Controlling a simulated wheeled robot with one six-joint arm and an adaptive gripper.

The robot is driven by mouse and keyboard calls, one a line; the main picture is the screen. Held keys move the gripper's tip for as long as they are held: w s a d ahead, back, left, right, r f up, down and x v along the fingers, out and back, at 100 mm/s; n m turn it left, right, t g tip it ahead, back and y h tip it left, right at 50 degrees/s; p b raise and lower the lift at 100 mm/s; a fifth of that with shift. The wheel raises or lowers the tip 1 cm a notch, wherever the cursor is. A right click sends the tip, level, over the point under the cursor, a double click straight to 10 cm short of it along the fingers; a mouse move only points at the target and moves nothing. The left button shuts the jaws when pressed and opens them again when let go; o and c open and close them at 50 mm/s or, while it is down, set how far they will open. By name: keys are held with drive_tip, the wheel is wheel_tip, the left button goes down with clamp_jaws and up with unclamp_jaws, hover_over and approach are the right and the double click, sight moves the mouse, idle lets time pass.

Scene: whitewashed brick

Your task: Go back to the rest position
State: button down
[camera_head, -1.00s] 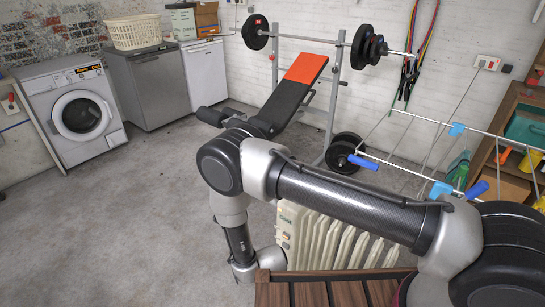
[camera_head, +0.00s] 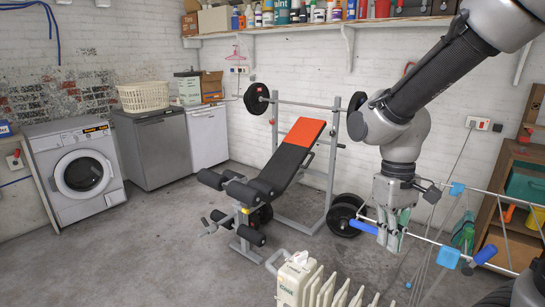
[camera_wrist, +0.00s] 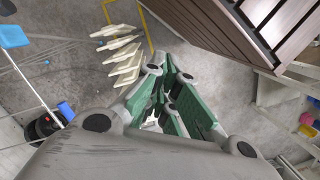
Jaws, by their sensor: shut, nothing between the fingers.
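My gripper (camera_head: 392,238) hangs pointing down at the right of the head view, at the end of my raised arm. It is in front of the drying rack's bar with the blue grips. In the wrist view, my gripper's green-padded fingers (camera_wrist: 165,115) reach away from the camera and are closed, with nothing held. Below them the floor and the radiator show.
A cream oil radiator (camera_head: 312,285) stands below my gripper; it also shows in the wrist view (camera_wrist: 122,52). A weight bench (camera_head: 290,165) stands left of my gripper. A slatted wooden surface (camera_wrist: 235,25) shows in the wrist view. The floor at left is clear.

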drive_tip(key=s+d+r+m+t, duration=0.4)
drive_tip(key=s+d+r+t, duration=0.2)
drive_tip(key=d+r, duration=0.5)
drive_tip(key=shift+s+d+r, duration=0.15)
drive_tip(key=shift+d+r, duration=0.1)
drive_tip(key=shift+r, duration=0.2)
idle(0.4)
